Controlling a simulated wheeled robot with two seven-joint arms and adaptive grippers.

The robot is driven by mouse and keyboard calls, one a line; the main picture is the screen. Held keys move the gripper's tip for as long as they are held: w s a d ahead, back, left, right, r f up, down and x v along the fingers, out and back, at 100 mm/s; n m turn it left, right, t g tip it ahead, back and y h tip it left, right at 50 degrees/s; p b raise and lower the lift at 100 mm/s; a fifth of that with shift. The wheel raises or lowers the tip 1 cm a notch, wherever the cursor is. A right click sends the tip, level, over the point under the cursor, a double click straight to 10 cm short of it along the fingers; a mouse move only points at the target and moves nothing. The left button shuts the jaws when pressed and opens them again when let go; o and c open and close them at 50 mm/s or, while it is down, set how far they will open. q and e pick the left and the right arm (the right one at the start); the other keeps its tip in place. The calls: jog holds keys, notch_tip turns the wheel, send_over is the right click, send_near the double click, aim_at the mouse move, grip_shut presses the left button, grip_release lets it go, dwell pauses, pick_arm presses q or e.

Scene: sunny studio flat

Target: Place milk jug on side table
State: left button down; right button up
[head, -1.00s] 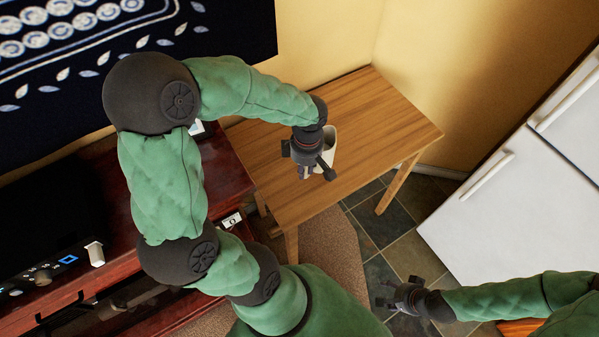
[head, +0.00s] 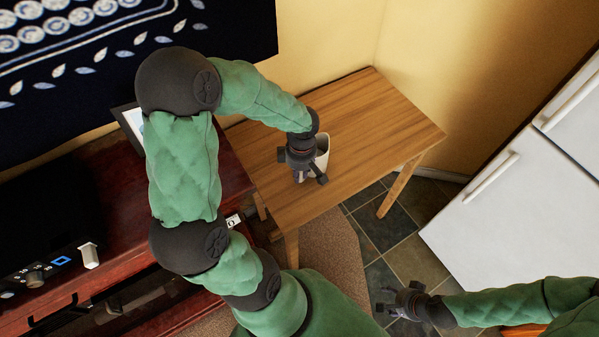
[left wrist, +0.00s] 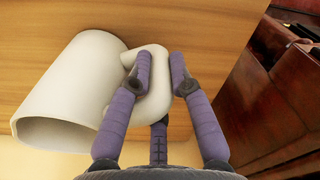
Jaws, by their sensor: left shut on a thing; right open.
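The milk jug (left wrist: 68,92) is cream white, with its open mouth and its handle showing in the left wrist view. In the head view the jug (head: 322,158) is partly hidden behind my left gripper (head: 311,178). My left gripper is shut on the jug's handle; its purple fingers (left wrist: 162,75) are on either side of it. The jug is over the wooden side table (head: 375,115); I cannot tell whether its base touches the top. My right gripper (head: 385,302) is open and empty, low over the tiled floor, away from the table.
A dark red cabinet (head: 222,170) stands close to the table's left side. A white fridge (head: 500,220) is to the right. Yellow walls meet behind the table. The tabletop right of the jug is clear.

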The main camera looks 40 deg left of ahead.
pick_arm(q)
jog(key=shift+f, duration=0.15)
jog(key=c, duration=1.1)
grip_release()
jog(key=shift+c, duration=0.2)
jog(key=shift+r, duration=0.4)
jog(key=r+p, duration=0.2)
jog(key=r, duration=0.3)
jog(key=r+p, duration=0.1)
jog(key=r, duration=0.5)
jog(key=shift+w+d+r+p, duration=0.1)
jog(key=shift+d+r+p, duration=0.1)
jog(key=shift+r+p, duration=0.15)
jog(key=shift+f, duration=0.1)
